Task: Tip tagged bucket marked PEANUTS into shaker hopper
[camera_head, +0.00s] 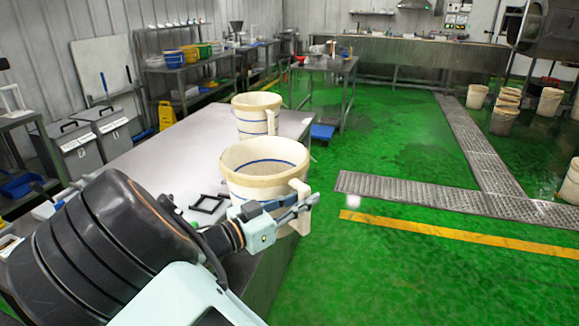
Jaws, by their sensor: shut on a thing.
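A cream bucket (262,182) with a tan rim and a blue line inside is near the right edge of the grey metal table (190,140). Its handle is on its right side. My gripper (309,201) is shut on that handle. The bucket looks upright; whether its base touches the table I cannot tell. A second similar bucket (255,117) stands farther back on the table. No PEANUTS marking is legible, and I cannot make out a shaker hopper.
A small black frame (208,203) lies on the table left of the held bucket. Green floor with a drain grating (440,195) and a yellow line (450,232) is open to the right. Several buckets (507,105) stand at the far right near a large metal drum (548,30).

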